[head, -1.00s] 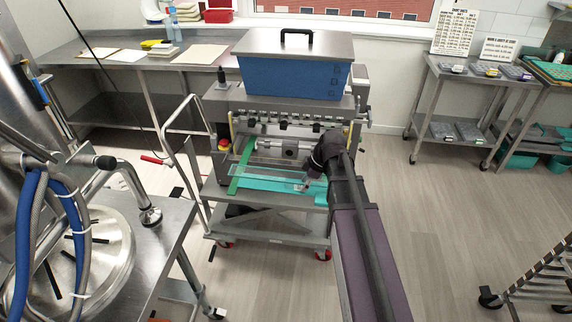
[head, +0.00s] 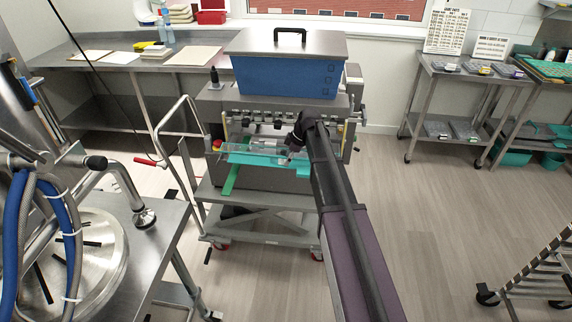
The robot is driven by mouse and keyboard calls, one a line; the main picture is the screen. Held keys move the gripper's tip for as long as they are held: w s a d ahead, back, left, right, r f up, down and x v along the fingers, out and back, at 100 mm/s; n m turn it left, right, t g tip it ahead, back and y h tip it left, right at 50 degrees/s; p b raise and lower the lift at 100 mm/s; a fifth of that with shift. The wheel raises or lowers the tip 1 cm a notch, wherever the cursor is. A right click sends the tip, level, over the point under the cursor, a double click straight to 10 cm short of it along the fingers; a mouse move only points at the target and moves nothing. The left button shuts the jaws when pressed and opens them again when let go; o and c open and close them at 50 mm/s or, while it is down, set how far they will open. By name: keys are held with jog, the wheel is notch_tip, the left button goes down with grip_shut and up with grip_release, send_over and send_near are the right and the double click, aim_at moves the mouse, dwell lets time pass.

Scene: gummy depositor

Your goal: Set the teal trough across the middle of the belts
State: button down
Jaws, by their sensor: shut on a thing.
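The teal trough (head: 262,160) shows in the head view at the front of the depositor, with a clear-looking wall along its upper edge. It lies roughly level, left to right, in front of the depositor's opening. My gripper (head: 291,152) is at the trough's right part and is shut on it; my dark arm hides the fingertips and the right end. A green belt (head: 229,181) shows below the trough's left part; the trough and arm hide most of the belt area. I cannot tell whether the trough touches the belts.
The depositor has a blue hopper (head: 285,78) with a grey lid above the nozzles (head: 262,124). It stands on a grey cart (head: 262,201). A steel table with a round lid (head: 85,255) is at the left front. Open floor (head: 430,220) lies to the right.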

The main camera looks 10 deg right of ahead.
jog(key=shift+w, duration=0.2)
jog(key=shift+w, duration=0.25)
jog(key=shift+w+f+b, duration=0.2)
jog(key=shift+f+b, duration=0.25)
jog(key=shift+f, duration=0.05)
jog(key=shift+w+f+b, duration=0.15)
jog(key=shift+f+b, duration=1.15)
jog(key=shift+b, duration=0.1)
grip_release()
jog(key=shift+r, duration=0.1)
